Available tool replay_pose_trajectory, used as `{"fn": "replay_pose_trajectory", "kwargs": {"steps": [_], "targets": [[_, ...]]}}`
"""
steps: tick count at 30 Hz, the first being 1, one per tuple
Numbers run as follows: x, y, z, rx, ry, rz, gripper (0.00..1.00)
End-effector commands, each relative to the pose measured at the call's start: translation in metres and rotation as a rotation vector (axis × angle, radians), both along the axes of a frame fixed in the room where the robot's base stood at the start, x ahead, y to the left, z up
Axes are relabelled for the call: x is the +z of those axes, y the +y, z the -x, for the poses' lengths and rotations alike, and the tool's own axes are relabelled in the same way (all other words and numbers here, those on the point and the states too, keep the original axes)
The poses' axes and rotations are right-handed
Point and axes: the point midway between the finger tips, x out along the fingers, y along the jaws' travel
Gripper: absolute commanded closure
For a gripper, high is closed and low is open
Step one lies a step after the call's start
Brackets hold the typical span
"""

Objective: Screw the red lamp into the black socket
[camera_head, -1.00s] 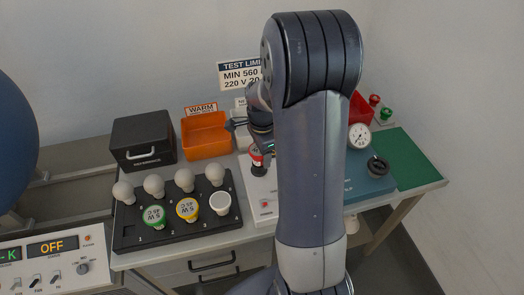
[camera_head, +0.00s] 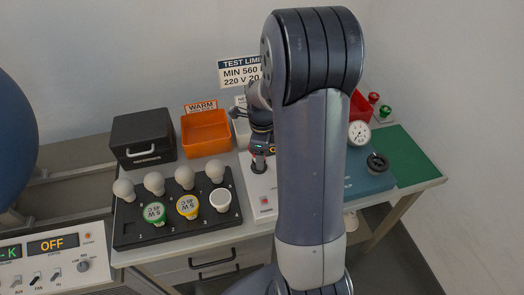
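My gripper (camera_head: 262,147) is low over the white socket panel (camera_head: 263,196), pointing down and partly hidden by my own arm. The black socket (camera_head: 259,165) shows as a small dark cylinder on that panel, just below my gripper. I cannot tell whether the fingers are open or shut.
A black tray (camera_head: 178,239) holds several lamps, with white, green and yellow ones in front. An orange bin (camera_head: 207,134) and a black box (camera_head: 143,138) stand behind it. A blue gauge box (camera_head: 366,182) and a green mat (camera_head: 408,159) are to the right.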

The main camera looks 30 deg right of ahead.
Motion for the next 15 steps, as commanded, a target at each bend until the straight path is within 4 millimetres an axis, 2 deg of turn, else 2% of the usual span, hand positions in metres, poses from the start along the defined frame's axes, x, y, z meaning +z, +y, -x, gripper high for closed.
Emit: {"fn": "replay_pose_trajectory", "kwargs": {"steps": [10,15], "targets": [[-0.0002,-0.0011,-0.0014,0.016,-0.003,0.002,0.31],[0.0003,-0.0007,-0.0035,0.17,-0.006,0.002,0.31]]}}
